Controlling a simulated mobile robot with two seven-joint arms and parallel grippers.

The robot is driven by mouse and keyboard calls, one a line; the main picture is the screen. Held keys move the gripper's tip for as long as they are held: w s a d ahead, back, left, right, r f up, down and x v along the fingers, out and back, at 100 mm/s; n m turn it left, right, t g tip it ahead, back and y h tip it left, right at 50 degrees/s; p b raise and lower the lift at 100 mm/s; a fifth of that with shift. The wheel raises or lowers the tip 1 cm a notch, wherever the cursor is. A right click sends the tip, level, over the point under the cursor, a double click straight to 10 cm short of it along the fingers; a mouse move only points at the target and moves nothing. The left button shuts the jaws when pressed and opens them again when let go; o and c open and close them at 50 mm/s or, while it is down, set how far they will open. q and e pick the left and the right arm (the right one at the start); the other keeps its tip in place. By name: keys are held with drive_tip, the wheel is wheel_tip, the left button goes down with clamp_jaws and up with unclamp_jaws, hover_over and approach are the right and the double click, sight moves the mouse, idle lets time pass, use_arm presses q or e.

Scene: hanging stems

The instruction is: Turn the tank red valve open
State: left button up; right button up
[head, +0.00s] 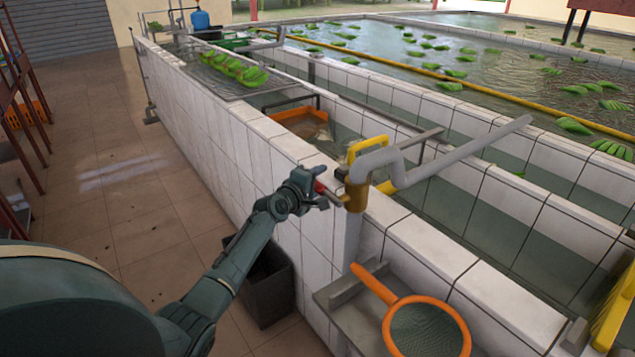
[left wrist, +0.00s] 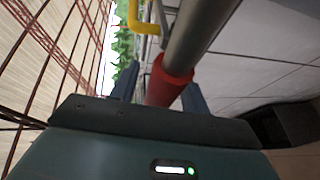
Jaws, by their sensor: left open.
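The red valve handle (head: 319,187) is a red sleeve on a grey lever. It sticks out to the left from the yellow valve body (head: 356,194) on the grey tank pipe (head: 352,240). My left gripper (head: 323,186) is open at the handle. In the left wrist view, the red sleeve (left wrist: 171,80) lies between the two spread fingers of my left gripper (left wrist: 160,92), nearer the right finger. I cannot tell whether a finger touches it. The fingers hide part of the handle in the head view. My right gripper is not in view.
The white tiled tank wall (head: 285,210) runs beside my arm. A yellow loop (head: 368,150) stands above the valve. An orange-rimmed net (head: 425,325) lies on a ledge (head: 345,297) below the pipe. A dark bin (head: 262,282) stands on the floor. Open floor lies to the left.

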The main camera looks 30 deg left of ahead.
use_arm(q)
clamp_jaws()
idle(0.5)
